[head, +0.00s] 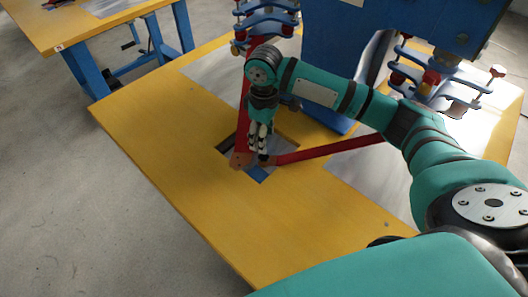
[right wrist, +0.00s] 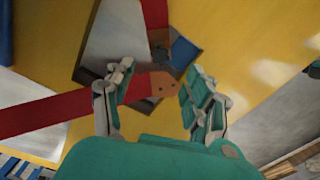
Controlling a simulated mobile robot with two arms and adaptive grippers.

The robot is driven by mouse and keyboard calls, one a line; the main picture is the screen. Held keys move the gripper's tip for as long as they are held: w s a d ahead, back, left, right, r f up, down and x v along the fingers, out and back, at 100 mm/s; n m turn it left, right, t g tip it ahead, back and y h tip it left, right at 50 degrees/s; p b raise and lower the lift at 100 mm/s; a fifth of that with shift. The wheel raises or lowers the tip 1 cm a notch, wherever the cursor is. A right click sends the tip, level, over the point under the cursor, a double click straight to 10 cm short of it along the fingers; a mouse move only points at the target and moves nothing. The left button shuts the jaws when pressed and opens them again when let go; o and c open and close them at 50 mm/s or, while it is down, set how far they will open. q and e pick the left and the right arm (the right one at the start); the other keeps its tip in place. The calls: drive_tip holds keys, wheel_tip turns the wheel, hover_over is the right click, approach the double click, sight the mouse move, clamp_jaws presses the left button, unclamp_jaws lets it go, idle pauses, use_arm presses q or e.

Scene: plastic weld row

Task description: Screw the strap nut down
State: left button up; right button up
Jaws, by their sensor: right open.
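Two red straps show in the head view. One (head: 243,105) runs down to a brown end (head: 240,160), and the other (head: 325,150) comes in from the right; their ends lie near each other over a rectangular opening in the yellow table. In the right wrist view, one strap (right wrist: 45,113) ends in a brown tip with small holes (right wrist: 164,85). The other strap (right wrist: 155,14) comes from the top, with a small dark piece (right wrist: 159,50), possibly the nut, near its end. My right gripper (head: 259,152) is open above the ends; its fingers (right wrist: 157,80) stand apart, apparently empty. My left gripper is out of view.
The yellow table (head: 180,150) is clear at its left and front. A large blue machine body (head: 335,60) stands behind my right arm. Blue clamps with red knobs (head: 430,78) stand by the grey sheets. Another yellow table (head: 60,30) stands at the back left.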

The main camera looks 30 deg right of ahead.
sight(264, 157)
wheel_tip(264, 157, down, 4)
drive_tip(key=shift+s+r, duration=0.1)
drive_tip(key=shift+r, duration=0.1)
wheel_tip(264, 157, down, 4)
drive_tip(key=shift+r, duration=0.25)
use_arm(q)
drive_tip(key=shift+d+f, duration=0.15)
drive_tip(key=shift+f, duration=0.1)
use_arm(e)
drive_tip(key=shift+f, duration=0.4)
